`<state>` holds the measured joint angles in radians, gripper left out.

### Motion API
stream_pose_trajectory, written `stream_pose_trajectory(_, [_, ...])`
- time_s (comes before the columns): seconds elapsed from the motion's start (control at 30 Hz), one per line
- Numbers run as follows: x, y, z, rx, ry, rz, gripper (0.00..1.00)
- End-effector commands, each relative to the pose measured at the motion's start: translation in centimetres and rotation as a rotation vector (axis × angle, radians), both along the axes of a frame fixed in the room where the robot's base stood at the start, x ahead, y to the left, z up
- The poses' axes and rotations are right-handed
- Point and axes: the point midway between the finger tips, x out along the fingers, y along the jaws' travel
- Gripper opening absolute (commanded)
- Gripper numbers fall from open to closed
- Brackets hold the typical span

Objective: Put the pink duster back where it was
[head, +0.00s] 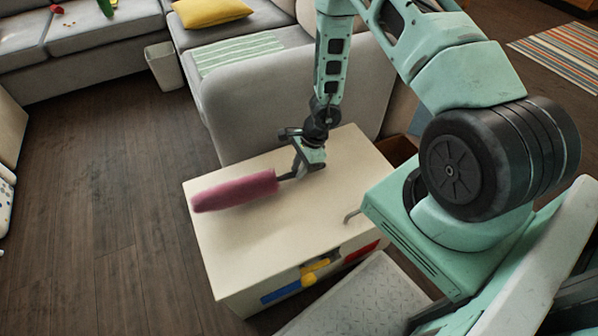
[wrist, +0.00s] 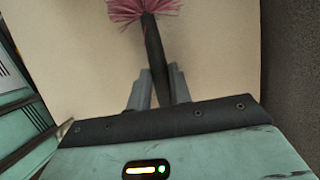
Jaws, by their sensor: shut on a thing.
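The pink duster (head: 235,190) has a long fluffy pink head and a dark handle. My gripper (head: 309,158) is shut on the handle, and the head points to the left over the cream cabinet top (head: 235,250). In the wrist view the dark handle (wrist: 154,60) runs between the two grey fingers of my gripper (wrist: 158,88), with the pink bristles at the top edge. The duster lies roughly level, low over the cabinet top. I cannot tell whether it touches the surface.
A grey sofa (head: 260,100) with a yellow pillow (head: 211,11) stands right behind the cabinet. A small white bin (head: 164,66) stands on the floor. Blue, yellow and red pieces show on the cabinet's front. The wooden floor (head: 90,190) at left is clear.

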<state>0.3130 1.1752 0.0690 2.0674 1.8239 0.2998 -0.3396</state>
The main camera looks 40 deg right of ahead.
Motion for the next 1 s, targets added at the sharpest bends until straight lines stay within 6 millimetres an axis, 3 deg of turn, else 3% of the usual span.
stream_pose_trajectory(0.1, [0.0,0.0,-1.3,0.000,0.000,0.000,0.00])
stream_pose_trajectory(0.43, [0.0,0.0,-1.5,0.000,0.000,0.001,0.00])
stream_pose_trajectory(0.47, [0.0,0.0,-1.4,0.000,0.000,0.000,0.29])
stream_pose_trajectory(0.5, [0.0,0.0,-1.4,0.000,0.000,0.000,0.40])
stream_pose_trajectory(0.53, [0.0,0.0,-1.4,0.000,0.000,0.000,0.42])
stream_pose_trajectory(0.87, [0.0,0.0,-1.1,0.000,0.000,0.000,0.42])
stream_pose_trajectory(1.0, [0.0,-0.6,0.6,-0.001,-0.002,-0.002,0.42])
